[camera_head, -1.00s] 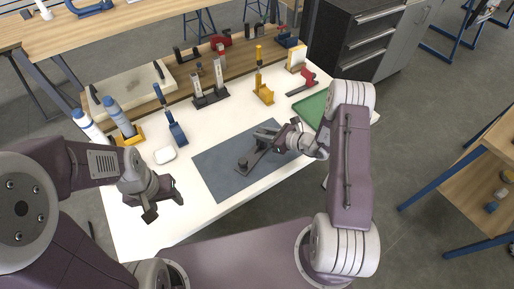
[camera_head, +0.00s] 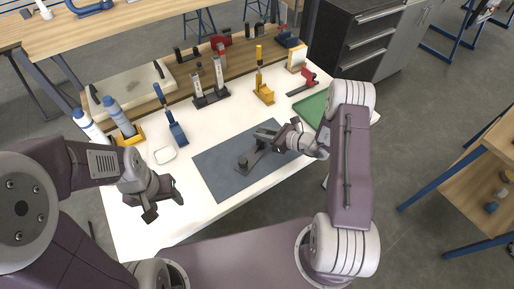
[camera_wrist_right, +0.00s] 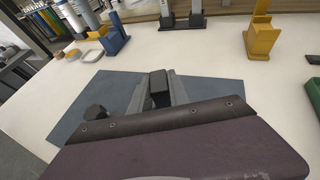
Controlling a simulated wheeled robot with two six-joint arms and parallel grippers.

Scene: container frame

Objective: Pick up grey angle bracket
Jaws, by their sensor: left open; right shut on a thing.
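The grey angle bracket (camera_head: 254,158) appears as a grey piece on the dark mat (camera_head: 222,172), partly hidden by my right gripper. My right gripper (camera_head: 273,137) is low over the mat and shut on it. In the right wrist view, grey sides (camera_wrist_right: 179,93) show around a dark block (camera_wrist_right: 159,89), and the wrist hides the lower part. I cannot tell whether the bracket is clear of the mat. A dark knob (camera_head: 242,163) stands beside it, also seen in the right wrist view (camera_wrist_right: 96,112). My left gripper (camera_head: 161,204) is open and empty over the table's front left.
A pale rounded item (camera_head: 165,155) lies left of the mat. A green pad (camera_head: 311,111) lies to the right.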

